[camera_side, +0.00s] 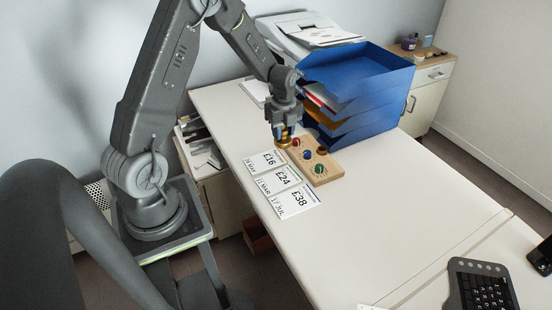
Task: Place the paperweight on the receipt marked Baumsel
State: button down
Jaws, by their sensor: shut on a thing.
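My gripper (283,122) points down and is shut on a brass-coloured paperweight (284,141). The paperweight appears at the upper left end of a wooden block (334,170); I cannot tell whether it touches the block or hangs above it. Three white receipts lie in a row on the desk left of the block: one reading £16 (262,160), one reading £24 (273,183) and one reading £38 (290,205). Each has a small coloured heading too small to read, so I cannot tell which is marked Baumsel. No paperweight stands on them.
The block bears several knobbed pieces, with red (296,142), blue (308,154) and green (319,169) tops among them. A blue stacked tray (365,105) stands close behind the block. A printer (300,35) is at the back. The desk (400,205) to the right is clear; a keyboard (482,285) lies front right.

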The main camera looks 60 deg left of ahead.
jog(key=s+a, duration=1.1)
jog(key=s, duration=0.2)
send_over(265, 161)
notch_tip(265, 161, down, 6)
jog(key=shift+f, duration=0.1)
jog(key=shift+w+f, duration=0.1)
jog(key=shift+f, duration=1.95)
jog(key=shift+f, duration=0.1)
jog(key=c, duration=0.7)
grip_release()
jog(key=shift+c, duration=0.2)
